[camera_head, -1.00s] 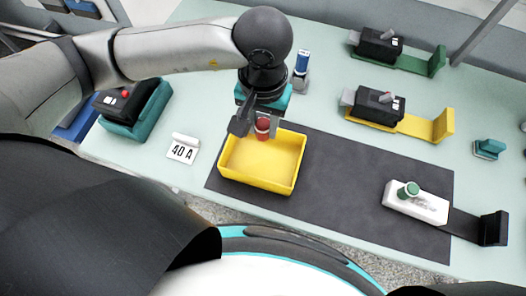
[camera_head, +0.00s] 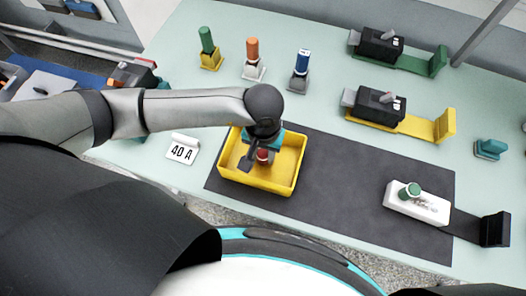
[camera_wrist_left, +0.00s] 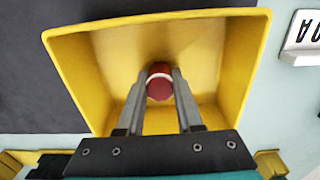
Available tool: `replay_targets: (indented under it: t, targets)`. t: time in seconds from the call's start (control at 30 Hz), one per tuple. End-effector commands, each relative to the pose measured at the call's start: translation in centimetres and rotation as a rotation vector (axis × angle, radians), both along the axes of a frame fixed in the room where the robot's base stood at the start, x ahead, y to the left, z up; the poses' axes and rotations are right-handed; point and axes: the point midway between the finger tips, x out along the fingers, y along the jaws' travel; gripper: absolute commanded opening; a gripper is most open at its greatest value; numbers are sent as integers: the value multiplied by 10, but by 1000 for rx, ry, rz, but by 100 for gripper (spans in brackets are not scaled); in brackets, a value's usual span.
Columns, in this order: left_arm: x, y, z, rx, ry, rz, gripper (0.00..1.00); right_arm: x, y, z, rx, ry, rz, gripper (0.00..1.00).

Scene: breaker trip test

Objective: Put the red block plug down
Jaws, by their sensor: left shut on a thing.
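The red block plug (camera_head: 263,155) is down inside the yellow tray (camera_head: 262,184). My left gripper (camera_head: 262,158) reaches into the tray from above and is shut on the plug. In the left wrist view, the two fingers (camera_wrist_left: 160,90) grip the red plug (camera_wrist_left: 160,80) from both sides, with the yellow tray's walls (camera_wrist_left: 252,70) around it. I cannot tell whether the plug touches the tray floor. My right gripper is not in view.
A dark mat (camera_head: 340,190) lies under the tray. A 40 A sign (camera_head: 182,150) stands left of it. Green (camera_head: 207,42), orange (camera_head: 253,52) and blue (camera_head: 302,65) plugs stand behind. A white block (camera_head: 417,205) with a green plug lies at right.

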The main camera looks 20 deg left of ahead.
Motion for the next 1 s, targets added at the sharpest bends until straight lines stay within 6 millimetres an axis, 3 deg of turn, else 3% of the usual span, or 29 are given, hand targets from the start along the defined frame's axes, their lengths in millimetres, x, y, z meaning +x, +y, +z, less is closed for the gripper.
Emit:
replay_targets:
  t: [0.23,0.27,0.5,0.87,1.0]
  targets:
    - [0,0,-4,0,-1,0,0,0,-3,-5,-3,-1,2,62]
    - [0,0,-3,0,0,1,37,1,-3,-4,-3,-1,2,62]
    - [0,0,-2,1,0,1,64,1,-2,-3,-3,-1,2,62]
    - [0,0,1,1,1,1,65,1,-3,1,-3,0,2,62]
    - [1,0,20,-1,-3,1,65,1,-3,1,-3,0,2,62]
